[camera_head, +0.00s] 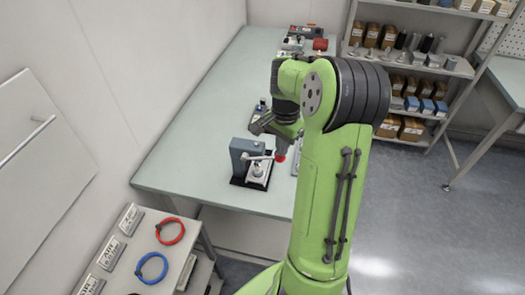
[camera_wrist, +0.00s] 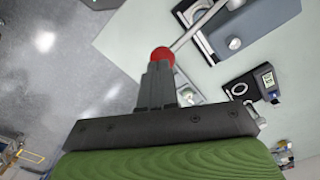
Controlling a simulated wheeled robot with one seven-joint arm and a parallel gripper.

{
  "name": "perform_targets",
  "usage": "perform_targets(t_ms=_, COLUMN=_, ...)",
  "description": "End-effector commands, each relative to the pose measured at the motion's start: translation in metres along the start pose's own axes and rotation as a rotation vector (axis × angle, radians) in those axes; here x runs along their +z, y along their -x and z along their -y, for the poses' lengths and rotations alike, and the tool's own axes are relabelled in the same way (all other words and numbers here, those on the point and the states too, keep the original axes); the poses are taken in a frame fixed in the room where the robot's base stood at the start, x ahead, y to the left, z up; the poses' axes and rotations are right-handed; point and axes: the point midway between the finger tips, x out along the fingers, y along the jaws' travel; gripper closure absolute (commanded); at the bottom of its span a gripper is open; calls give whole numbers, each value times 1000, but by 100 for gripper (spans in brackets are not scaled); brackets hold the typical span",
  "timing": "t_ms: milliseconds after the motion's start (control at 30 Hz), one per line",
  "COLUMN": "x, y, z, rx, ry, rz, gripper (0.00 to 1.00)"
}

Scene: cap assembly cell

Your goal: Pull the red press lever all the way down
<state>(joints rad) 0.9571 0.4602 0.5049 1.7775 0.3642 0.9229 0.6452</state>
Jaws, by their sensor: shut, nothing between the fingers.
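The press is a grey block (camera_head: 245,155) on a dark base near the front of the pale green bench. Its lever is a thin metal rod ending in a red knob (camera_head: 280,158), out to the right of the press. In the wrist view the red knob (camera_wrist: 163,54) sits right at the fingertips, and the rod (camera_wrist: 199,25) runs from it to the upper right. My gripper (camera_wrist: 160,66) is shut, with no gap showing between its fingers. The fingertips overlap the knob's near side in view; I cannot tell whether they touch it. In the head view my arm partly hides the gripper.
The bench (camera_head: 205,110) has clear surface left of and behind the press. A small dark device (camera_head: 258,112) stands behind it. A side table at lower left holds a red ring (camera_head: 170,231) and a blue ring (camera_head: 152,268). Stocked shelves (camera_head: 415,70) stand at the back right.

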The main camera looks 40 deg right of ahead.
Motion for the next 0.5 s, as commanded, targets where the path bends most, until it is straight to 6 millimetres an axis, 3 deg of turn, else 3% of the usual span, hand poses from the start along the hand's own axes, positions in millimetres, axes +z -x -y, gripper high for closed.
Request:
perform_targets(t_ms=133, x=0, y=18, z=1, rx=-1, ry=0, rz=-1, gripper=100)
perform_targets(t_ms=500, x=0, y=22, z=1, rx=-1, ry=0, rz=-1, gripper=100)
